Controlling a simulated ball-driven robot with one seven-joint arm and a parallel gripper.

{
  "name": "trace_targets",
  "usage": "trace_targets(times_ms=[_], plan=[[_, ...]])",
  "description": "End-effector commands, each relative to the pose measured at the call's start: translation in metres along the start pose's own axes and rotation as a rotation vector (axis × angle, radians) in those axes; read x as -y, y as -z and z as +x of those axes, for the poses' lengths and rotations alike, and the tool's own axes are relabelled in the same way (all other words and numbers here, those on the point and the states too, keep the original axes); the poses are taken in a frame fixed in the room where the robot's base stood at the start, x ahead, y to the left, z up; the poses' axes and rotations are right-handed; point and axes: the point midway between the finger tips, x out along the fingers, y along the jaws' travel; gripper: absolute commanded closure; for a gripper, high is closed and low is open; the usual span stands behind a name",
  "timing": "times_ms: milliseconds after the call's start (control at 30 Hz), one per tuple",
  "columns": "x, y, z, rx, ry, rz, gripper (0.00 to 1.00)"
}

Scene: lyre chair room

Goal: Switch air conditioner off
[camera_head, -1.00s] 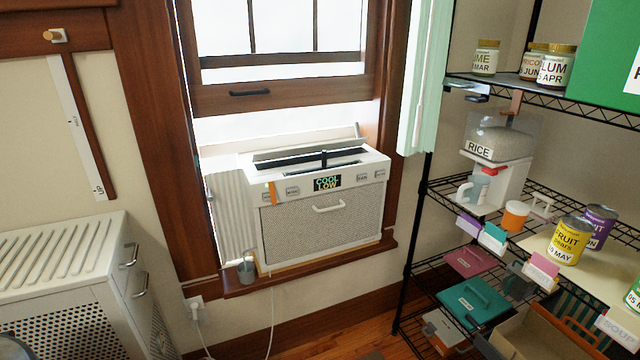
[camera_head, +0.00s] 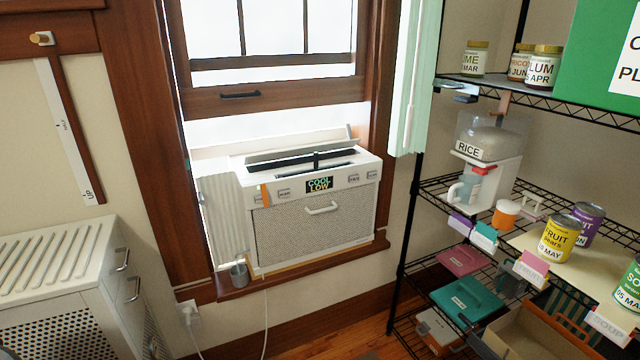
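The white window air conditioner (camera_head: 312,232) sits on the wooden sill, in the lower part of the window. A white handle (camera_head: 321,208) is on the front grille. Its cord hangs below to a wall outlet (camera_head: 188,309). My gripper is not in view.
A black wire shelf rack (camera_head: 407,240) with jars, cans and boxes stands at right. A white slatted cabinet (camera_head: 60,260) stands at lower left. A small grey cup (camera_head: 239,272) is on the sill. Some wood floor shows below the window, by the rack.

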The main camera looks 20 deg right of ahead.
Motion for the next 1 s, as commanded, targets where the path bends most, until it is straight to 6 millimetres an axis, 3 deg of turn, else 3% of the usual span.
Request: trace_targets(times_ms=[233,1000], plan=[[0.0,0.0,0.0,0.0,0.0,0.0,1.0],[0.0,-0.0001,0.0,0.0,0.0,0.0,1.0]])
